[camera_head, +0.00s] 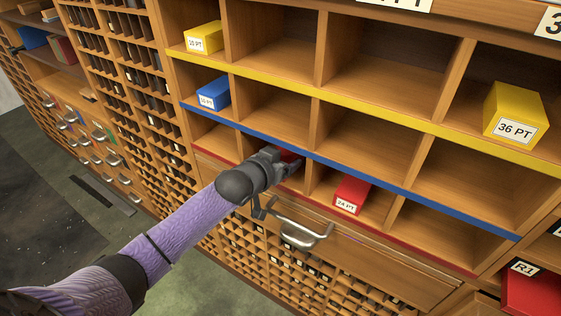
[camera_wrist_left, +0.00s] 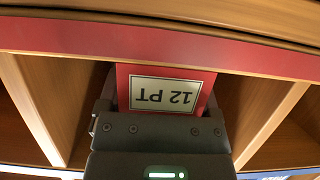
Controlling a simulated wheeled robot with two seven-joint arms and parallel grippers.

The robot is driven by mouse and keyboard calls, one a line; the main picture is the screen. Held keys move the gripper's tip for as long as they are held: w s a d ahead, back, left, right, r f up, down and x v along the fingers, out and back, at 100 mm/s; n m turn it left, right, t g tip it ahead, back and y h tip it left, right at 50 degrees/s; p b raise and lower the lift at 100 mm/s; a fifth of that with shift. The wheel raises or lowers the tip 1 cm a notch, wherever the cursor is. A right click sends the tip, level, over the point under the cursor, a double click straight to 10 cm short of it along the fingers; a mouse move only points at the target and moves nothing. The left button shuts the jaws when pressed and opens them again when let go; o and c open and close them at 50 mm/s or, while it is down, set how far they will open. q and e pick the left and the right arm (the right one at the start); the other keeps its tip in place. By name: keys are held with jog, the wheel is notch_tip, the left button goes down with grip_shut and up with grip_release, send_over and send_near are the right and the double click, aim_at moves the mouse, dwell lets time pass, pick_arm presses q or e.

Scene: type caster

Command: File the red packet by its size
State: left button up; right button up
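The red packet (camera_wrist_left: 190,84) has a white label reading 12 PT, upside down in the left wrist view. My left gripper (camera_head: 287,163) has a finger on each side of it and appears shut on it. The gripper reaches into the second compartment from the left of the red-edged bottom row. In the head view the hand hides most of the packet; only a bit of red (camera_head: 288,155) shows. Another red packet (camera_head: 351,194), labelled 24 PT, sits in the compartment to the right. My right gripper is in neither view.
Above are a blue-edged row with a blue packet (camera_head: 214,94) and a yellow-edged row with yellow packets (camera_head: 203,38) (camera_head: 514,112), the right one reading 36 PT. Wooden dividers flank the gripper. A metal handle (camera_head: 303,233) hangs below. A red R1 box (camera_head: 532,292) is at lower right.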

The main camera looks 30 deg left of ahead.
pick_arm(q)
jog(key=shift+o, duration=1)
jog(key=shift+s+r+p, duration=0.2)
jog(key=shift+s+p, duration=0.15)
jog(key=p+v, duration=0.5)
jog(key=v, duration=0.4)
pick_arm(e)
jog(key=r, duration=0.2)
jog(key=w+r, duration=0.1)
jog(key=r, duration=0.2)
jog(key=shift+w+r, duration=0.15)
pick_arm(q)
jog(key=shift+s+a, duration=0.1)
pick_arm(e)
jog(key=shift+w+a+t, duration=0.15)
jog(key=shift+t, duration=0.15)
